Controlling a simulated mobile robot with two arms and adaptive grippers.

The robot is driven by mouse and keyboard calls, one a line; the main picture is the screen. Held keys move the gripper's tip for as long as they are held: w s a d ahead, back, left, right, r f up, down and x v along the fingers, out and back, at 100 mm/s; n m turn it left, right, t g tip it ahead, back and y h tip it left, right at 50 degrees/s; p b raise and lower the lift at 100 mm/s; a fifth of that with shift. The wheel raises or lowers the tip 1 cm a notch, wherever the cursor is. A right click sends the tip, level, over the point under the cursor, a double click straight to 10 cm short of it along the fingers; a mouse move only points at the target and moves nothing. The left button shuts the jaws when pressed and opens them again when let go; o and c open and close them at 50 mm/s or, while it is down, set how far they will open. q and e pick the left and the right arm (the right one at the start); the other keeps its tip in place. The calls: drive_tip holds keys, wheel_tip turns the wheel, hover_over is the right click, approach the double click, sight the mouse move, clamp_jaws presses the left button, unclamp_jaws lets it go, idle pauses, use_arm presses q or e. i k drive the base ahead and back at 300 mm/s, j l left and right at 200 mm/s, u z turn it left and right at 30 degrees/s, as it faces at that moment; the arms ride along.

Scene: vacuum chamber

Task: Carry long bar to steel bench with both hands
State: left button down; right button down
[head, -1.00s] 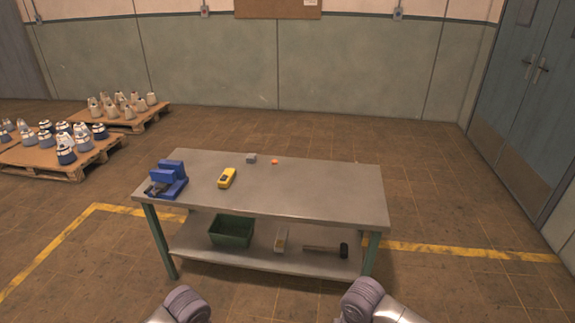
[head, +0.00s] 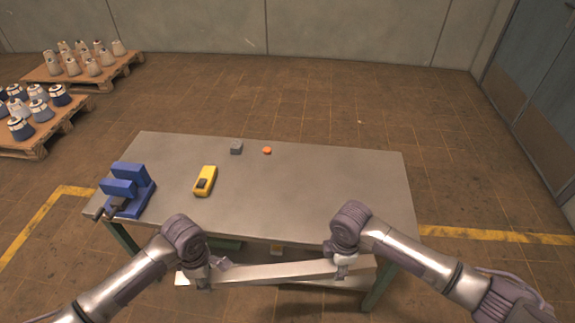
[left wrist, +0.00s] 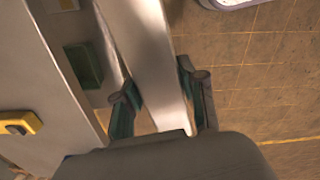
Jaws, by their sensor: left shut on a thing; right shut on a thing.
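The long bar (head: 275,271) is a pale metal beam held level across the front of the steel bench (head: 300,190). My left gripper (head: 205,277) is shut on the bar near its left end. My right gripper (head: 341,266) is shut on the bar toward its right end. In the left wrist view the bar (left wrist: 150,45) runs between the two fingers of my left gripper (left wrist: 162,103). The bar is in front of the bench's near edge and hides part of the lower shelf. The bench top is bare in its middle and right.
A blue vise (head: 128,190) stands at the bench's left end. A yellow meter (head: 205,181), a small grey block (head: 236,148) and an orange disc (head: 267,150) lie on the top. Pallets (head: 40,135) with cones stand at the far left.

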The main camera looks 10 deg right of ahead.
sight(298, 196)
drive_tip(key=i+z, duration=0.2)
drive_tip(key=i, duration=0.35)
drive_tip(key=i+j+z, duration=0.2)
drive_tip(key=i, duration=0.35)
